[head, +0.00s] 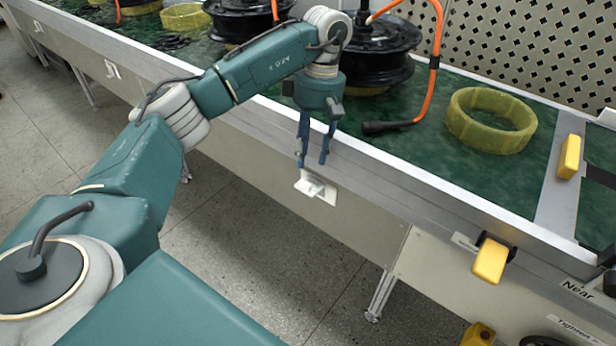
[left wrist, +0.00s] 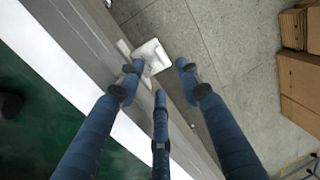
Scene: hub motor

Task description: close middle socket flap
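A white socket (head: 318,189) with a flap sits on the side panel of the bench, just below the bench edge, in the head view. A pale part of it sticks out from the panel, but I cannot clearly tell the flap's angle. My left gripper (head: 312,161) hangs fingers down just above this socket, its fingers apart and empty. In the left wrist view the white socket (left wrist: 153,53) shows between and beyond the spread fingertips (left wrist: 158,70), and one finger partly overlaps its edge. I see no clear contact. My right gripper is not in view.
Other white sockets (head: 112,70) sit further left along the panel. On the green bench top are black wheel hubs (head: 375,60), an orange cable (head: 437,50) and a yellow ring (head: 490,120). A yellow box (head: 490,260) juts from the panel at right. Cardboard boxes (left wrist: 300,100) stand on the floor.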

